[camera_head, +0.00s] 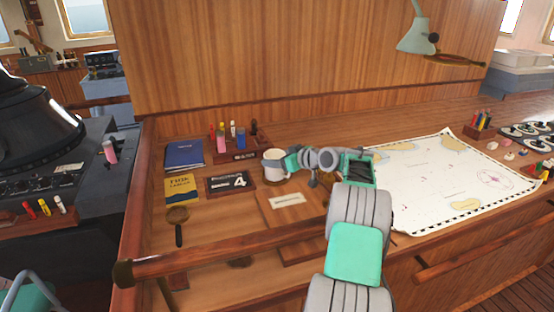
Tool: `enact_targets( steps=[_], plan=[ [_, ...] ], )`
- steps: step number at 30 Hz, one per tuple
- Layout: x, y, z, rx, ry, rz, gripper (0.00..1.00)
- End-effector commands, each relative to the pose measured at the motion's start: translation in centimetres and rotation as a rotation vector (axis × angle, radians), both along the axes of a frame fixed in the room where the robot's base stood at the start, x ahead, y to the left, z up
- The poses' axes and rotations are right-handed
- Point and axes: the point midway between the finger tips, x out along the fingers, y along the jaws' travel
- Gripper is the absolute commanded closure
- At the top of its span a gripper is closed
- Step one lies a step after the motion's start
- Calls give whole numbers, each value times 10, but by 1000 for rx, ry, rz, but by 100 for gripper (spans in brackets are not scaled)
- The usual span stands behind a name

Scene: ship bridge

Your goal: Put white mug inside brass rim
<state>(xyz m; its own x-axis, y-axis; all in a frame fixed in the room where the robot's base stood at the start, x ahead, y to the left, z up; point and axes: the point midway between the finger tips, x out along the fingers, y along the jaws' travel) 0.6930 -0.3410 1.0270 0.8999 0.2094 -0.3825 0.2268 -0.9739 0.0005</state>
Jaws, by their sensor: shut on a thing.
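A white mug (272,168) is upright at the back middle of the wooden desk, right of a dark card marked 4. My gripper (284,164) reaches it from the right and is shut on it. The mug's right side is partly covered by the gripper, and I cannot tell whether its base touches the desk. I cannot clearly make out a brass rim in this view; my arm hides part of the desk right of the mug.
A pen rack (238,142) stands behind the mug. A blue book (184,154), a yellow book (182,189) and a magnifying glass (178,219) lie left. A wooden board (289,212) is in front; a chart (455,180) covers the right. A wooden rail (220,255) runs along the front.

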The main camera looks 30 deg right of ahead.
Motion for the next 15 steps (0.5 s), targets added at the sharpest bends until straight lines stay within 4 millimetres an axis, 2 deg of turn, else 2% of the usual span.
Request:
enact_targets(
  steps=[15],
  plan=[
    [0, 0, -5, -1, -2, -1, 86]
  ],
)
